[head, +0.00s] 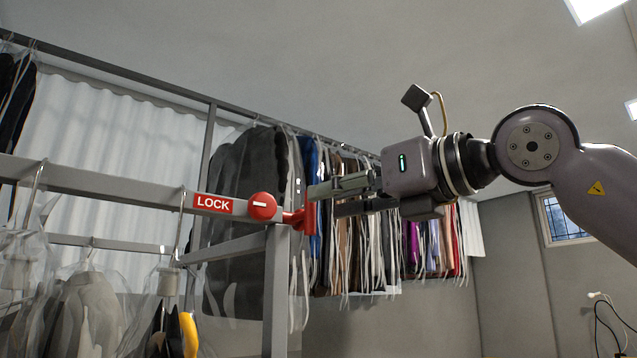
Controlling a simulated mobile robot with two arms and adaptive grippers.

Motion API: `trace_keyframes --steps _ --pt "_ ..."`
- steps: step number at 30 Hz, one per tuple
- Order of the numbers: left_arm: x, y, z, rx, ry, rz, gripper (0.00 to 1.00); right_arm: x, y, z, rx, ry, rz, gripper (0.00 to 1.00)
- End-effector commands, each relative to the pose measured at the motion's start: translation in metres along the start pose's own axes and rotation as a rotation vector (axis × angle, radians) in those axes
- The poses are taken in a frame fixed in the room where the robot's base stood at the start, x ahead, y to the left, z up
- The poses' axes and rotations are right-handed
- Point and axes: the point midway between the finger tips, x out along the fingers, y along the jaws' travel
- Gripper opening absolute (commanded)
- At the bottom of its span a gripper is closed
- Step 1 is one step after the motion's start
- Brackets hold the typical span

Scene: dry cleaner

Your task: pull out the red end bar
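The red end bar (309,218) is a short upright bar at the right end of a grey metal rail (110,184). A red piece joins it to the rail end, beside a round red knob (262,206) with a level white mark. A red "LOCK" label (213,204) is left of the knob. My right gripper (322,201) reaches in from the right, its two fingers parted. One fingertip overlaps the upper part of the bar in the picture; I cannot tell whether it touches. The bar's top is partly hidden by that finger. My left gripper is not in view.
Bagged clothes hang at the lower left (85,310), with a yellow item (189,334) beside them. A grey post (275,290) stands under the rail end. Behind, a long row of garments (345,240) hangs from a rail.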

Motion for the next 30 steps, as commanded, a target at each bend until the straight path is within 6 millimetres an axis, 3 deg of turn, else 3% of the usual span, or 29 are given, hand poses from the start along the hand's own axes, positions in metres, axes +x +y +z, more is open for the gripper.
trace_keyframes --steps 3,7,18,30 --pt "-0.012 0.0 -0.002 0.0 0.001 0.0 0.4 0.019 0.0 0.003 0.001 0.002 0.0 0.33" --pt "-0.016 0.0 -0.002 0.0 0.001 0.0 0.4 0.031 0.0 0.002 0.001 0.001 0.0 0.33" --pt "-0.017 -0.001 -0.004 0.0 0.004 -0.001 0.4 0.036 0.0 0.0 0.001 -0.001 0.0 0.33" --pt "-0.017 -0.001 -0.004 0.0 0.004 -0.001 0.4 0.036 0.0 0.0 0.001 -0.001 0.0 0.06"
